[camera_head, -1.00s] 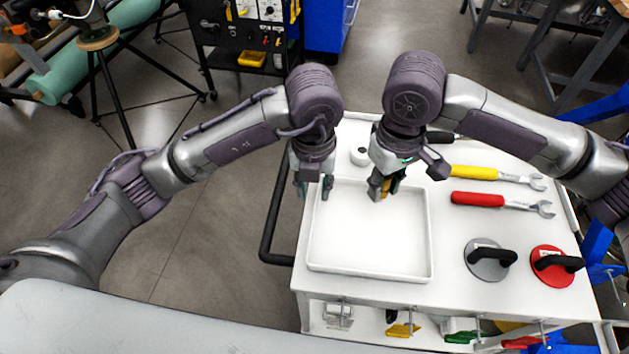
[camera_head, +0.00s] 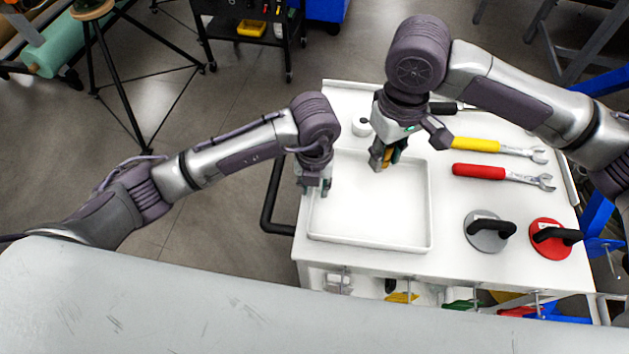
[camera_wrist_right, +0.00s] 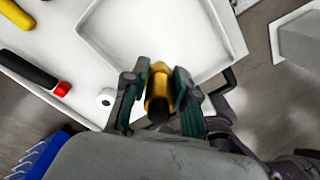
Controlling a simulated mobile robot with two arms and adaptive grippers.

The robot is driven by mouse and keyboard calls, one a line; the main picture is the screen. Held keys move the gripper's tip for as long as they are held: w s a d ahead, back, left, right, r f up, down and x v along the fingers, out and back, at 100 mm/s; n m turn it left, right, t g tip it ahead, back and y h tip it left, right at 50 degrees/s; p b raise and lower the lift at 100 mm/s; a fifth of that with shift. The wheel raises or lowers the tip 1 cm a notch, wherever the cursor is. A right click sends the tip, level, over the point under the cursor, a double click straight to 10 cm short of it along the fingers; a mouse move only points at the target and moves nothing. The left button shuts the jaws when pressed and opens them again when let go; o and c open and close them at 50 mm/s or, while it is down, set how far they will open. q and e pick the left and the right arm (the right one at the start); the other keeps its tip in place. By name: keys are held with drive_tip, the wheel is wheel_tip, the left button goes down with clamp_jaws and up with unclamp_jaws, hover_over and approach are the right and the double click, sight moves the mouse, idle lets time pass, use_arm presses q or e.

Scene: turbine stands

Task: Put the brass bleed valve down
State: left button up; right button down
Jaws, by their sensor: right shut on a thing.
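The brass bleed valve (camera_wrist_right: 158,88) is in the right wrist view, a gold body with a dark end between the two fingers. My right gripper (camera_head: 380,160) is shut on it and holds it over the back part of the white tray (camera_head: 427,205). In the head view the valve is mostly hidden by the fingers. My left gripper (camera_head: 313,188) points down at the tray's left edge. Its fingers look apart with nothing between them. The tray is empty, and its rim also shows in the right wrist view (camera_wrist_right: 215,22).
The white cart top holds a yellow-handled wrench (camera_head: 480,146), a red-handled wrench (camera_head: 480,171), a grey suction cup (camera_head: 482,234) and a red one (camera_head: 548,243). A white roll (camera_head: 360,127) stands behind the tray. A dark cart handle (camera_head: 268,200) is at the left.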

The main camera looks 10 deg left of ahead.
use_arm(q)
clamp_jaws()
use_arm(e)
drive_tip(key=shift+f, duration=0.1)
drive_tip(key=shift+f+m, duration=0.5)
drive_tip(key=shift+f, duration=0.35)
hover_over(371, 200)
wheel_tip(371, 200, down, 10)
drive_tip(key=shift+r, duration=0.15)
drive_tip(key=c, duration=0.9)
unclamp_jaws()
